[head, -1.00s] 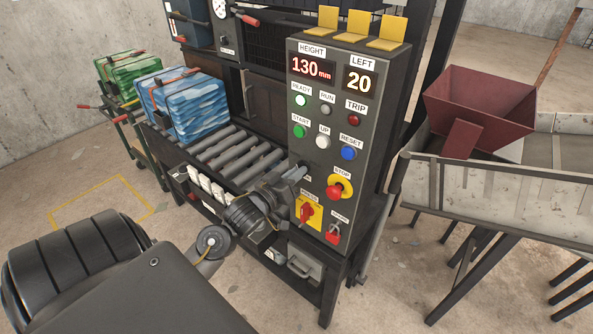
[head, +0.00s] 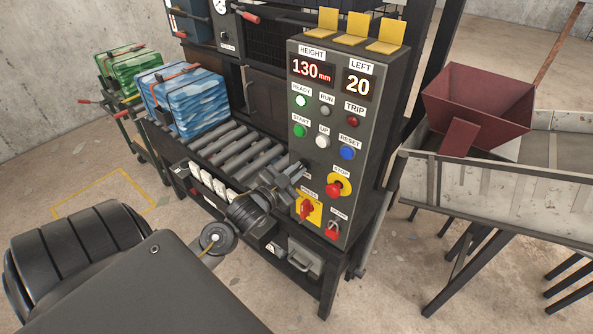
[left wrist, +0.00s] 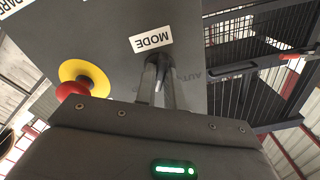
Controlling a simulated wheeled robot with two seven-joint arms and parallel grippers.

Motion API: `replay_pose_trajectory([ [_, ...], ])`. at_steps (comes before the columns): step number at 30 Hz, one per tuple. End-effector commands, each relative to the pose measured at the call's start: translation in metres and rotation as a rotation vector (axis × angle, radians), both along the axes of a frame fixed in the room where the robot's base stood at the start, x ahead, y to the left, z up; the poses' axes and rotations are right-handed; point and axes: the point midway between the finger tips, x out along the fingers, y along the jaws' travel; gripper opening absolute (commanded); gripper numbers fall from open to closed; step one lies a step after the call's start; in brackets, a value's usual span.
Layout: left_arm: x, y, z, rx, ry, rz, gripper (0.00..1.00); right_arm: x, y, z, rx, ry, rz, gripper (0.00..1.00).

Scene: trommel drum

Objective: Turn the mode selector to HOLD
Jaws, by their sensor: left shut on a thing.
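The mode selector is on the dark control panel (head: 331,128), at its lower left, and is hidden behind my left gripper in the head view. My left gripper (head: 298,173) is at the panel face. In the left wrist view its fingers (left wrist: 160,70) are closed on the mode selector knob (left wrist: 161,68), just below the MODE label (left wrist: 151,40), which appears upside down. Part of the word AUTO shows right of the fingers. The HOLD mark and the knob's pointer are not readable. My right gripper is not in view.
The red stop button (head: 334,189) on its yellow collar is close to the right of my gripper. The roller conveyor (head: 240,150) lies to the left.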

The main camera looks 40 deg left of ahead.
Motion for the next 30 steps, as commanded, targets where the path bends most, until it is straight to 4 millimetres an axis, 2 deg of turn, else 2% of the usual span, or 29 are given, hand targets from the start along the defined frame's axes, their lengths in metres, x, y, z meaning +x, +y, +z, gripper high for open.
replay_pose_trajectory([
  [13,0.0001,-0.0002,0.0006,0.249,0.004,-0.001,0.0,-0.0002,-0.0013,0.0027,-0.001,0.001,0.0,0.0],
  [30,0.0001,0.0002,0.0005,0.299,0.005,0.0,0.0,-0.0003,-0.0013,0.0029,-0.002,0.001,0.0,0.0],
])
